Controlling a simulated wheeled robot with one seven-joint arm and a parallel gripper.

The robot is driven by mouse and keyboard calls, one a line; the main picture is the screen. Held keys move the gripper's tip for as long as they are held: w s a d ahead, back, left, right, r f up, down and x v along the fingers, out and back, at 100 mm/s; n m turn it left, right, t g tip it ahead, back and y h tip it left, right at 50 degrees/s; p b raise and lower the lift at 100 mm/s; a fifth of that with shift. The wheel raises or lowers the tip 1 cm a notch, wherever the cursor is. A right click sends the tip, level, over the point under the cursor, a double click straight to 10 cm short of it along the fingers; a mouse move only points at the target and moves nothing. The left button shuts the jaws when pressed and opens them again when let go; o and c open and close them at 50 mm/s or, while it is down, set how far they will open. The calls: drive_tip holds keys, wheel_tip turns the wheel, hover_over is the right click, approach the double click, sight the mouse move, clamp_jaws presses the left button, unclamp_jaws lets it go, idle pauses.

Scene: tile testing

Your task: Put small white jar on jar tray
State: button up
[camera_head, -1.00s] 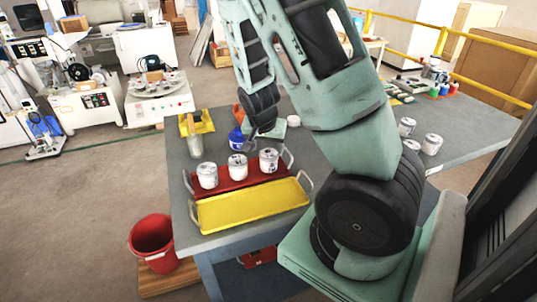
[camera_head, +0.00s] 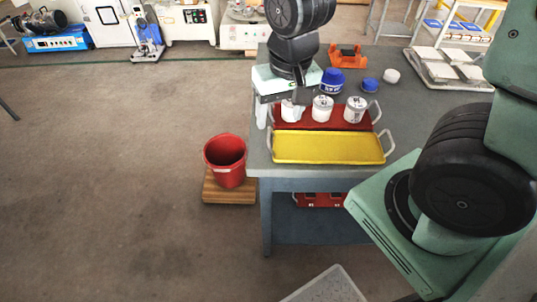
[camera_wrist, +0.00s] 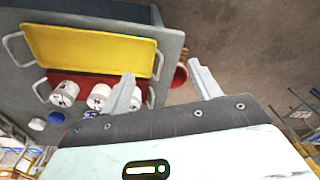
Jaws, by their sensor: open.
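A small white jar (camera_head: 391,76) stands on the grey table, right of two blue-topped containers; it shows at lower left in the wrist view (camera_wrist: 38,124). A red tray (camera_head: 367,122) holds three larger white jars (camera_head: 323,108), also in the wrist view (camera_wrist: 98,96). An empty yellow tray (camera_head: 328,148) lies in front of it. I cannot tell which is the jar tray. My gripper (camera_head: 280,103) is open and empty near the red tray's left end, well left of the small jar. It partly hides the leftmost larger jar. Its spread fingers show in the wrist view (camera_wrist: 165,87).
Blue-topped containers (camera_head: 331,81) stand behind the red tray. An orange holder (camera_head: 347,57) and a pale tray of blocks (camera_head: 449,68) are farther back. A red bucket (camera_head: 225,160) stands on a wooden board beside the table. The floor at left is clear.

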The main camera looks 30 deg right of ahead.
drive_tip(key=s+a+r+n+g, duration=0.1)
drive_tip(key=s+a+r+n, duration=0.3)
drive_tip(key=s+a+n, duration=0.5)
drive_tip(key=s+a, duration=0.1)
drive_tip(key=s, duration=0.2)
drive_tip(key=shift+s+a+r, duration=0.15)
drive_tip(key=shift+a+r, duration=0.05)
drive_tip(key=shift+r, duration=0.05)
